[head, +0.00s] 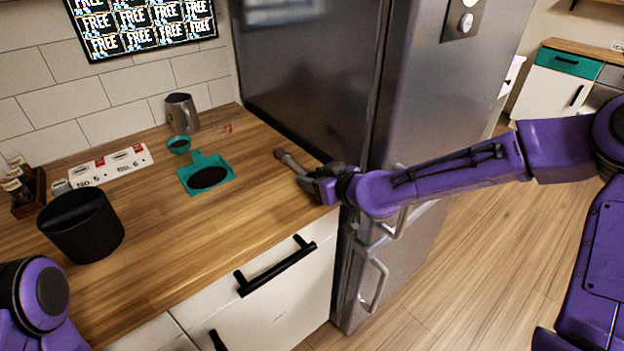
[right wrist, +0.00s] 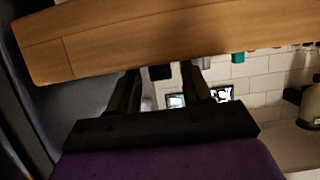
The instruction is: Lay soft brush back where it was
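The soft brush (head: 288,159) shows in the head view as a short grey-brown rod near the right front edge of the wooden counter, beside the fridge. It seems to lie on the counter. My right gripper (head: 309,181) is at its near end and hides part of it. In the right wrist view my right gripper (right wrist: 160,75) has its fingers apart. A small dark block (right wrist: 160,72), perhaps the brush's near end, shows between the fingertips with gaps on both sides. My left gripper is out of view; only part of my left arm shows.
A teal tray with a dark pad (head: 196,187), a small teal cup (head: 179,141) and a steel pitcher (head: 183,112) stand on the counter (head: 190,250). A black bin (head: 82,222) is at left. The fridge (head: 300,75) borders the right side. The front middle is clear.

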